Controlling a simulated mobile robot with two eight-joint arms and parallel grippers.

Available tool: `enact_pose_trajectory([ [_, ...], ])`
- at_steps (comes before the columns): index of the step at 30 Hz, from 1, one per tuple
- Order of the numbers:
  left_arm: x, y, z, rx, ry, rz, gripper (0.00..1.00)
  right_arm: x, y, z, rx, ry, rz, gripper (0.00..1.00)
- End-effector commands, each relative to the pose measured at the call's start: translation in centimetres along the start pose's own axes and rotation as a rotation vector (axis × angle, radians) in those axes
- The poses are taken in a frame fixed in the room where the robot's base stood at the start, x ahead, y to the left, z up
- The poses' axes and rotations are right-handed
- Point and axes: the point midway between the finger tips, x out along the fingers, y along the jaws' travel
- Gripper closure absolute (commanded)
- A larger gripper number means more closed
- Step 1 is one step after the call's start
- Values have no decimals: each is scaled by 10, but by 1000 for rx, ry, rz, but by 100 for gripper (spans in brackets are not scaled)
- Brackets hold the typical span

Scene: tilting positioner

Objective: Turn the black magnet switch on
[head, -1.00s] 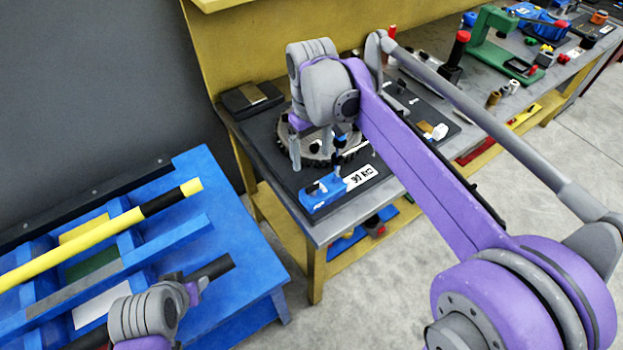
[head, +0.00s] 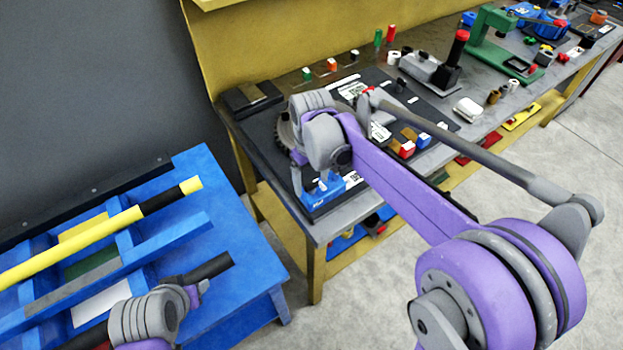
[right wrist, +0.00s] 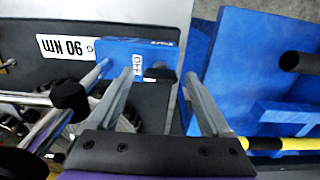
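In the right wrist view a blue block (right wrist: 118,52) carries a small white label and the black magnet switch (right wrist: 163,76) at its lower right end. The block also shows in the head view (head: 312,197), partly behind my arm. My right gripper (right wrist: 165,76) is open and empty, with one finger on each side of the switch. I cannot tell whether a finger touches it. In the head view the right gripper (head: 318,184) points down at the block. My left gripper (head: 195,291) is low at the left, beside a black bar; its fingers are unclear.
A "90 NM" label (right wrist: 68,47) lies beside the block on a dark plate. Metal rods with a black knob (right wrist: 69,95) stand left of the fingers in the right wrist view. A blue rack (head: 180,235) with a yellow-black pole (head: 100,233) stands left of the workbench.

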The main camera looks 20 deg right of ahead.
Motion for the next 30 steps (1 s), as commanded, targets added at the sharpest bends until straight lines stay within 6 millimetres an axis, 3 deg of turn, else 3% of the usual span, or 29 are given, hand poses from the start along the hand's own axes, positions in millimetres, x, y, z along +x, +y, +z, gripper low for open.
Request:
enact_pose_trajectory([
  [2,0,0,0,0,0,0,50,0,0,0,0,0,0,32],
  [13,0,0,0,0,0,0,50,0,0,0,0,0,0,98],
  [23,1,0,1,0,-1,0,50,0,0,0,39,0,0,100],
  [30,4,0,4,0,-4,0,50,0,0,0,176,-1,0,100],
])
